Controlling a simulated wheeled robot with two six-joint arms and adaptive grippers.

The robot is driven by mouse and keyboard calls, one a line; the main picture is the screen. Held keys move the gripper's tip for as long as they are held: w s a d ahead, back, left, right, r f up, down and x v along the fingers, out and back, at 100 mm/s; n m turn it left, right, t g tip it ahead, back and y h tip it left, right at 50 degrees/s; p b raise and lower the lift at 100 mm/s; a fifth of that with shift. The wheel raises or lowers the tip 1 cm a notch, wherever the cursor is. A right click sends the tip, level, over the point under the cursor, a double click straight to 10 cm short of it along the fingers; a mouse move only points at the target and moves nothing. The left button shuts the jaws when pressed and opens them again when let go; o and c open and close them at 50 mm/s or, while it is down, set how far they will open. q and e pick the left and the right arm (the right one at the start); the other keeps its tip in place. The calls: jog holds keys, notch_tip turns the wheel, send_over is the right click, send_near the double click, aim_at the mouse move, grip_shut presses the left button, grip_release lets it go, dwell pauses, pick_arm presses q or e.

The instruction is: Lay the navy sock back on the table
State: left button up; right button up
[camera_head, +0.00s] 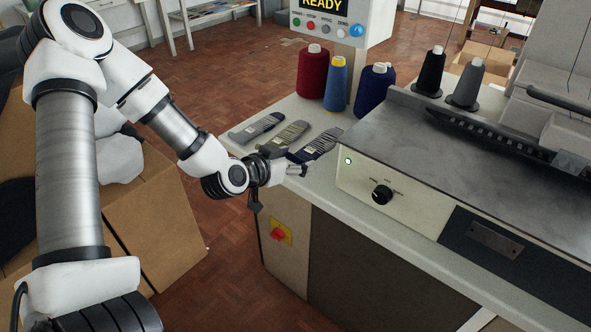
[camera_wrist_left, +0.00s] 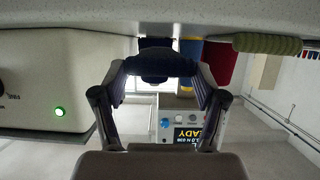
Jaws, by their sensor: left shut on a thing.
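The navy sock (camera_head: 320,146) is the rightmost in a row of socks at the table's (camera_head: 292,106) left end. My left gripper (camera_head: 301,170) is at the near end of this sock, close to the table edge. In the left wrist view, which is upside down, the gripper (camera_wrist_left: 160,78) is shut on the navy sock (camera_wrist_left: 160,65), a dark bundle between the fingers. The sock is very near the table surface; I cannot tell whether all of it touches. My right gripper is not in view.
A green-grey sock (camera_head: 287,135) and a blue-grey sock (camera_head: 257,128) lie to the left. Red (camera_head: 312,74), blue (camera_head: 336,85) and navy (camera_head: 374,88) thread cones stand behind. The machine (camera_head: 400,205) with a knob stands close on the right. An open cardboard box (camera_head: 150,225) is on the floor.

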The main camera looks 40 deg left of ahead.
pick_arm(q)
notch_tip(320, 180, down, 3)
jog(key=shift+s+r+b, duration=0.1)
jog(key=shift+b, duration=0.25)
jog(key=shift+r, duration=0.1)
jog(key=o, duration=1)
